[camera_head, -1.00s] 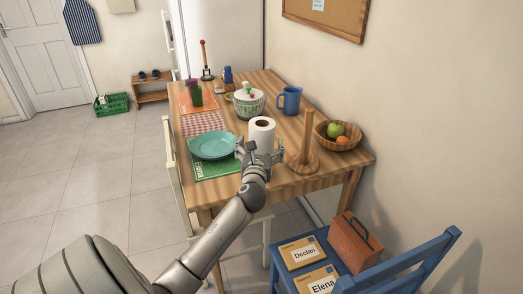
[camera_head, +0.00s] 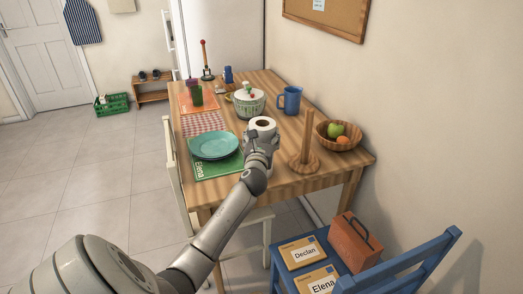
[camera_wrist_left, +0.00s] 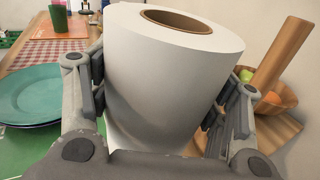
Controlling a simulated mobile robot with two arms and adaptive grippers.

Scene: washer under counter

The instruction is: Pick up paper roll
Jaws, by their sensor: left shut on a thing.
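The white paper roll (camera_head: 263,124) stands upright at the table's front half, its brown core facing up. My left gripper (camera_head: 261,140) is shut on it from the near side and hides its lower part. In the left wrist view the paper roll (camera_wrist_left: 165,75) fills the middle. The fingers of my left gripper (camera_wrist_left: 158,98) lie along its left and right sides. I cannot tell whether the roll's base touches the table. My right gripper is not in view.
A wooden upright holder (camera_head: 305,145) and a fruit bowl (camera_head: 340,143) stand right of the roll. A teal plate (camera_head: 214,145) lies left on a green mat (camera_head: 207,177). A lidded bowl (camera_head: 249,106) and a blue mug (camera_head: 290,99) are behind. A blue chair (camera_head: 405,262) stands in front.

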